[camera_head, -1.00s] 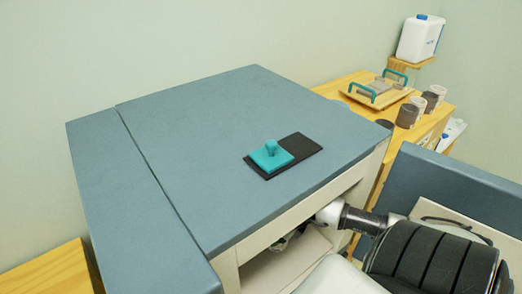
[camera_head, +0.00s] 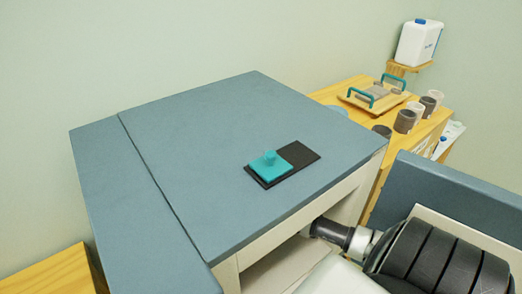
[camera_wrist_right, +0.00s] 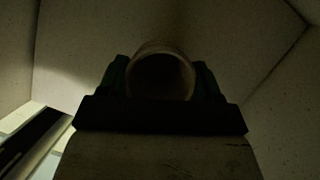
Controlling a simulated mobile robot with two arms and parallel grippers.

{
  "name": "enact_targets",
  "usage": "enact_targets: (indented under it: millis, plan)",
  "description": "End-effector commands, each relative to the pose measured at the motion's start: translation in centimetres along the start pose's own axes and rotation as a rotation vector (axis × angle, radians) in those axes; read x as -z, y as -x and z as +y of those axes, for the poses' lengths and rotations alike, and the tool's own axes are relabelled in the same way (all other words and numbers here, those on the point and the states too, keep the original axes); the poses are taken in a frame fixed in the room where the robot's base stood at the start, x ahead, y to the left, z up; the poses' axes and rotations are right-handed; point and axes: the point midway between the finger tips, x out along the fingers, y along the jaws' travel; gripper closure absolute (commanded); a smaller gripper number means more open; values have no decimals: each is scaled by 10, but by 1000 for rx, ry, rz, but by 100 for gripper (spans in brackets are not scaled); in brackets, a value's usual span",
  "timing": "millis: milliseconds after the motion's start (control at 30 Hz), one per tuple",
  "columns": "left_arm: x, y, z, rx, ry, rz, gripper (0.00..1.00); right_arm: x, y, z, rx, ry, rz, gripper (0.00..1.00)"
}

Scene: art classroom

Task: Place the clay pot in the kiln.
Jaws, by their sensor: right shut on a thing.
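The kiln (camera_head: 185,170) is a large blue-grey box with a pale interior, open at the front right with its door (camera_head: 450,192) swung out. My right arm reaches in through the opening, so the right gripper is hidden in the head view. In the dim right wrist view, my right gripper (camera_wrist_right: 160,85) is shut on the clay pot (camera_wrist_right: 160,62), a round brownish vessel with a dark opening, between the two dark fingers. Pale kiln walls surround it. I cannot tell whether the pot touches the kiln floor. My left gripper is not in view.
A wooden table (camera_head: 345,88) behind holds a tray with teal handles (camera_head: 376,95) and several cups (camera_head: 405,120). A white jug (camera_head: 420,40) stands on a shelf. The kiln's opening edges lie close to my arm.

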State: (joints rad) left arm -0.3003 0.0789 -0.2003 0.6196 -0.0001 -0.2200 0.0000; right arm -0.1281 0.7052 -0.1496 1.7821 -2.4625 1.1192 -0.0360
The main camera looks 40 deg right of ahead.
Motion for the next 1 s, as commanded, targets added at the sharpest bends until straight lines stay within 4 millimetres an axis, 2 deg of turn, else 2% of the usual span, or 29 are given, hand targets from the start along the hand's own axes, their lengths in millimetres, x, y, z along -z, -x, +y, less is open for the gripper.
enact_targets:
  millis: [33,67,200,567,733,1000]
  plan:
    - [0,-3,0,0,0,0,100,1,-2,0,0,0,0,62]
    - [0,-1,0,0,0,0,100,1,-1,0,0,0,0,31]
    - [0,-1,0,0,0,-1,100,1,-1,0,0,0,0,10]
    - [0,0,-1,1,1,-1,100,0,4,-1,1,0,0,10]
    - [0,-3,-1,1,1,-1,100,0,30,-1,2,4,0,10]
    - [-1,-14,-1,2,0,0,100,49,48,0,0,0,7,10]
